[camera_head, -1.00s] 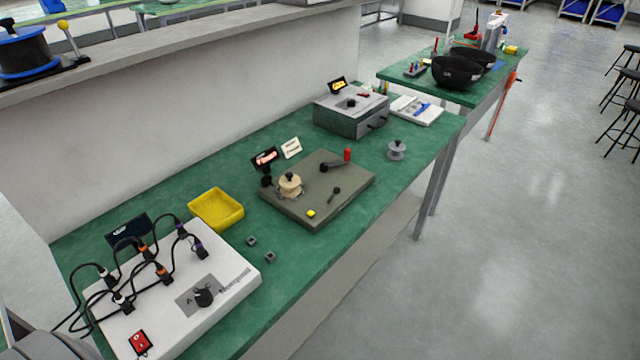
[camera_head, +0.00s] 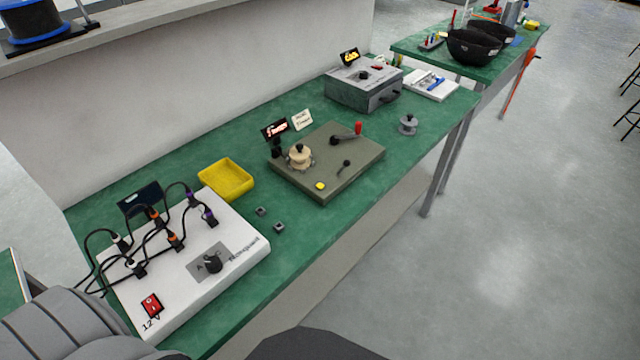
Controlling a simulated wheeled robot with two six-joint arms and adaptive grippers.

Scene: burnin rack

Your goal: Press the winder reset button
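The winder is an olive-grey plate (camera_head: 335,185) on the green bench, in the middle of the head view. A small yellow button (camera_head: 320,186) sits near its front left corner. The plate also carries a tan spool (camera_head: 299,155), a crank with a red handle (camera_head: 358,129) and a small black lever (camera_head: 345,165). A black sign with a lit display (camera_head: 274,129) stands at its back left. Nothing covers the button. Neither gripper shows in the view.
A white power box (camera_head: 185,275) with black cables and a red switch stands at the front left. A yellow tray (camera_head: 227,179) and two small grey blocks (camera_head: 279,227) lie between. A grey oven-like box (camera_head: 363,84) and a grey spool (camera_head: 408,125) are beyond the winder.

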